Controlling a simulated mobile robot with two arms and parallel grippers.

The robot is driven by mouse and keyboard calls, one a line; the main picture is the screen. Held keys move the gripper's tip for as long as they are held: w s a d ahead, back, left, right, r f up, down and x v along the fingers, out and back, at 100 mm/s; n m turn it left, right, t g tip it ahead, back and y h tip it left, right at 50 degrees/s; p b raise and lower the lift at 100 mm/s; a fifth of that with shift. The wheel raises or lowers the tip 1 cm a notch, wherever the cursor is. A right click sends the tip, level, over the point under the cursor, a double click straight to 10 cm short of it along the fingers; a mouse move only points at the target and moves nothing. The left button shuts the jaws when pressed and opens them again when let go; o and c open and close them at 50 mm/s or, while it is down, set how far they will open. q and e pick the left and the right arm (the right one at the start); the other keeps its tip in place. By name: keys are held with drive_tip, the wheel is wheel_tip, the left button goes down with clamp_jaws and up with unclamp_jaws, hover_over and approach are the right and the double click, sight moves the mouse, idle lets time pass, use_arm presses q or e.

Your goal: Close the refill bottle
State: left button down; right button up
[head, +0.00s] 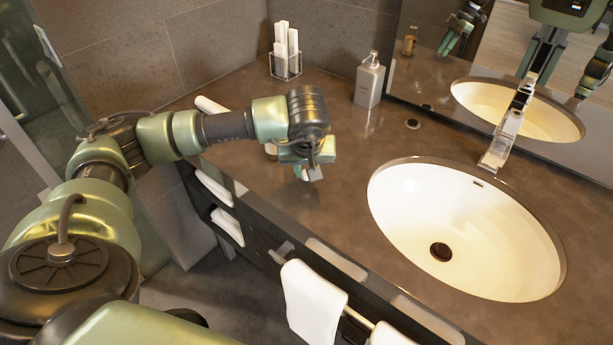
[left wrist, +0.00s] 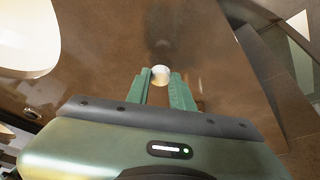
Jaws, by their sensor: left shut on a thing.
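My left gripper (head: 308,168) is over the brown counter, left of the sink. In the left wrist view its two green fingers (left wrist: 161,80) are closed on a small round white thing (left wrist: 160,74). I cannot tell whether this is the refill bottle's cap or the top of the bottle. In the head view the gripper mostly hides what it holds. A small pale thing (head: 271,149) shows just left of the gripper, partly hidden; I cannot tell what it is. My right gripper is not directly in view.
A grey pump dispenser (head: 369,82) stands by the mirror. A clear holder (head: 286,66) with white items is at the back. The white sink (head: 450,225) and its faucet (head: 505,130) are to the right. Towels (head: 313,300) hang at the counter's front.

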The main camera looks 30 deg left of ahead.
use_arm(q)
wheel_tip(320, 180, up, 18)
drive_tip(key=b, duration=0.1)
drive_tip(key=shift+f, duration=0.2)
drive_tip(key=shift+d+f, duration=0.1)
drive_tip(key=s+d+f+m, duration=0.2)
drive_tip(key=d+f, duration=0.2)
drive_tip(key=s+d+f+m+h, duration=0.1)
drive_tip(key=s+d+f+m, duration=0.1)
drive_tip(key=d+f, duration=0.2)
drive_tip(key=s+d+f+m+t+h, duration=0.1)
drive_tip(key=s+d+f+m, duration=0.1)
drive_tip(key=d+f, duration=0.3)
drive_tip(key=shift+s+f+m, duration=0.2)
drive_tip(key=shift+s+m, duration=0.05)
drive_tip(key=shift+m, duration=0.15)
